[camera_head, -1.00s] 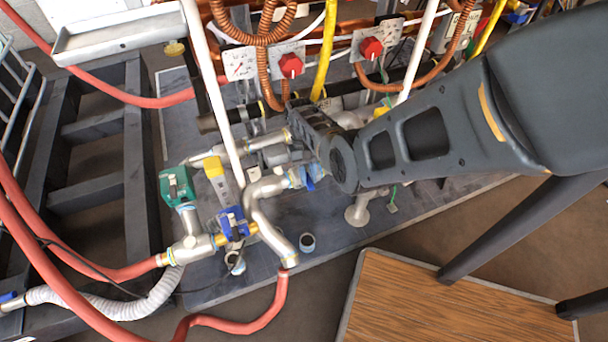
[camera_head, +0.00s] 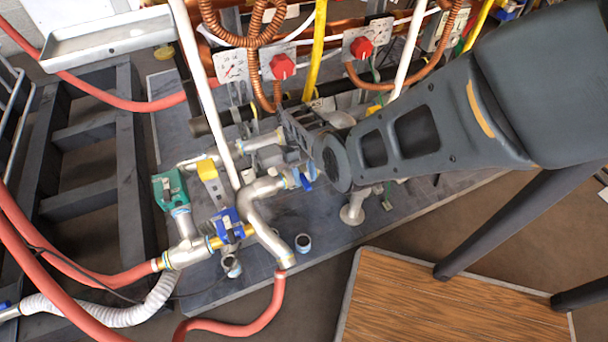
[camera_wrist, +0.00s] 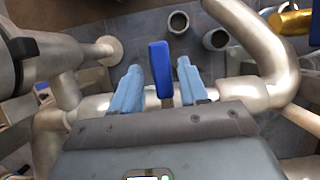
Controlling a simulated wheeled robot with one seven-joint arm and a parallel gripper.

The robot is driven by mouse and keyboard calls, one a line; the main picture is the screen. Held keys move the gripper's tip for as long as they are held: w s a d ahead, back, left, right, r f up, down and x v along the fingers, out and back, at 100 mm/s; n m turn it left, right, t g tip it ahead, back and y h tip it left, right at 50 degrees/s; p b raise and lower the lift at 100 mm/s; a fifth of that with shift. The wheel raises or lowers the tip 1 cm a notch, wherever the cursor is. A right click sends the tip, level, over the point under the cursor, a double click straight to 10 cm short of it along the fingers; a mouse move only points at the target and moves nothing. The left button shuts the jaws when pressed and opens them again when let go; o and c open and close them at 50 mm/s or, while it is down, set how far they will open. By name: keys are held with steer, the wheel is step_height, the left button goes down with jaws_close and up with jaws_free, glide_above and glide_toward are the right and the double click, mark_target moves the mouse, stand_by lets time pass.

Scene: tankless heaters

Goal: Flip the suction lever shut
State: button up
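A blue lever (camera_wrist: 160,68) stands between the two light-blue fingers of my gripper (camera_wrist: 158,66) in the wrist view. A narrow gap shows on each side of the lever, so my gripper is open around it and not shut on it. In the head view a blue lever (camera_head: 306,183) shows on the grey pipework just below my wrist. My wrist and arm hide much of the valve there, and the fingers cannot be made out clearly. No label marks which lever is the suction one.
Another valve with a blue handle (camera_head: 230,225), a green valve (camera_head: 173,188) and a yellow handle (camera_head: 208,171) stand left of my wrist. A curved metal pipe (camera_wrist: 262,50) runs close right of the fingers. A wooden-topped platform (camera_head: 450,305) is at lower right.

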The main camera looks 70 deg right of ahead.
mark_target(304, 179)
steer(key=shift+o, duration=0.3)
steer(key=shift+r+p, duration=0.4)
steer(key=shift+r, duration=0.2)
step_height(304, 179, up, 3)
steer(key=shift+r+p, duration=0.1)
steer(key=shift+p, duration=0.8)
steer(key=s+d+r+p, duration=0.3)
steer(key=s+d+r, duration=0.2)
steer(key=s, duration=0.5)
steer(key=shift+d+r, duration=0.35)
steer(key=shift+r, duration=0.45)
steer(key=shift+s, duration=0.1)
